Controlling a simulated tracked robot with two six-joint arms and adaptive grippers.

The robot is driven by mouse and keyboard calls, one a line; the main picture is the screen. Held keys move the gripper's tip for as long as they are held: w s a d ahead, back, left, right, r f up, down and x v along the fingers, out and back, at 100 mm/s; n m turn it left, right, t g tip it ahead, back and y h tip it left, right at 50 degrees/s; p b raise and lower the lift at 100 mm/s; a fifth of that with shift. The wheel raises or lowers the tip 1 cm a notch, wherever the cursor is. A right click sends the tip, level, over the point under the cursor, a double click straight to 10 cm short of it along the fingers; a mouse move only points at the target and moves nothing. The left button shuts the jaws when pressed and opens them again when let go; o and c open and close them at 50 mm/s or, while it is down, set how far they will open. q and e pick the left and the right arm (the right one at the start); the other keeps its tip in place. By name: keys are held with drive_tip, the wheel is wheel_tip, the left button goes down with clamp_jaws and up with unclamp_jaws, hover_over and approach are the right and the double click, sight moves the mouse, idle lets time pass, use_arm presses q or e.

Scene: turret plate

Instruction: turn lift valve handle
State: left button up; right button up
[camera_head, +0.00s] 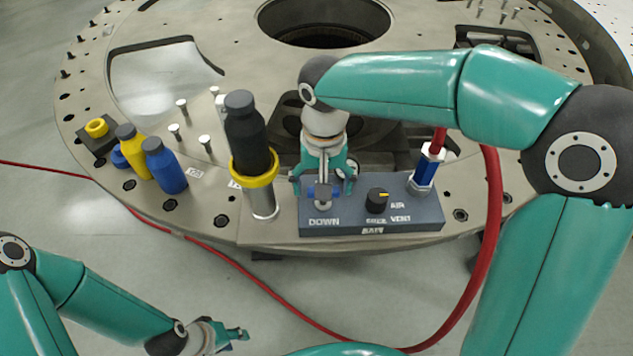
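A grey control panel (432,217) sits on the front rim of the turret plate. Near its "DOWN" label is a small blue valve handle (322,193), partly hidden by my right gripper. My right gripper (323,183) points down over the handle, its fingers spread to either side; contact cannot be told.
A black-topped cylinder (246,137) in a yellow ring stands just left of my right gripper. A blue hose fitting (425,170) stands at the panel's right end, near a red hose (492,220). Yellow and blue bottles (165,166) stand at left. Floor before the plate is mostly clear.

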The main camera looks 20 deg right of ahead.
idle(0.3)
wheel_tip(320, 180, up, 12)
idle(0.5)
drive_tip(key=shift+f, duration=0.1)
idle(0.3)
